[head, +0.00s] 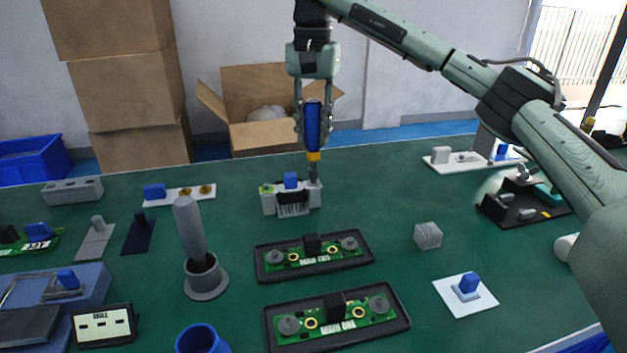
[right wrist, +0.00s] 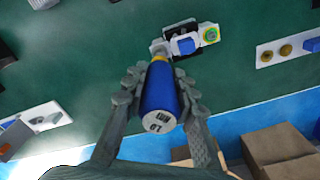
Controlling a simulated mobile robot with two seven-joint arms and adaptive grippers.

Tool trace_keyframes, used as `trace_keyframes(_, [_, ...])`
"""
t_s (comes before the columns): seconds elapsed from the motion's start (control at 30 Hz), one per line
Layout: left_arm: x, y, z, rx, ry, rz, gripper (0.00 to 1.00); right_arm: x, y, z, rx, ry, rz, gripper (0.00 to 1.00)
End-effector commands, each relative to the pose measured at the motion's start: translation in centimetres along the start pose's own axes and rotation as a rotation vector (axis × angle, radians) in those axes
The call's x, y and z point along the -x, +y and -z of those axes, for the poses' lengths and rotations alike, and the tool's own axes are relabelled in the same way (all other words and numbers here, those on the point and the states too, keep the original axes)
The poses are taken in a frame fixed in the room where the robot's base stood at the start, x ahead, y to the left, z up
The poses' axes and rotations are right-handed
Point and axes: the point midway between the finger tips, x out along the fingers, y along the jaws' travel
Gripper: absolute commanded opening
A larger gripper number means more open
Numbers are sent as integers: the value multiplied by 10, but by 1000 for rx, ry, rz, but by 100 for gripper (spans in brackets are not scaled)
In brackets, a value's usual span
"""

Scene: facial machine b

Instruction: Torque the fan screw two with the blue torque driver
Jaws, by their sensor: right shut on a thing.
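My right gripper (head: 313,117) is shut on the blue torque driver (head: 312,128), which it holds upright, tip down. The driver has an orange-yellow collar, and its tip is at the right end of the small grey and white fan assembly (head: 291,197) with a blue block on top. I cannot tell whether the tip touches a screw; the screw itself is hidden. In the right wrist view the driver (right wrist: 163,95) sits between the fingers, its shaft reaching the end of the assembly (right wrist: 190,43). My left gripper is not in view.
Two black trays with green boards, main two (head: 315,272) and main one (head: 392,327), lie in front. A grey tool stands in a round holder (head: 206,285) at left. A ribbed heatsink (head: 428,236) and a white plate (head: 482,306) lie at right. Cardboard boxes stand behind the table.

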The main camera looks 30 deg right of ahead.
Motion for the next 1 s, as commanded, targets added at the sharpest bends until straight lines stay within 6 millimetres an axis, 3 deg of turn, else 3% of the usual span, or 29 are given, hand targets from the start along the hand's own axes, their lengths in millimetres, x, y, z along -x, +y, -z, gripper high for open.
trace_keyframes(0.13, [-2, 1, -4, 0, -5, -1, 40, -10, 1, 0, -1, -1, -2, 0])
trace_keyframes(0.4, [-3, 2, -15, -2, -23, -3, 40, -10, 0, 0, -16, 0, 0, 0])
trace_keyframes(0.7, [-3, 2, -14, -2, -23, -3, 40, -10, -1, 0, -391, 0, 0, 0])
trace_keyframes(1.0, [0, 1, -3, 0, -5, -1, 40, -10, -1, 0, -438, 1, 1, 0])
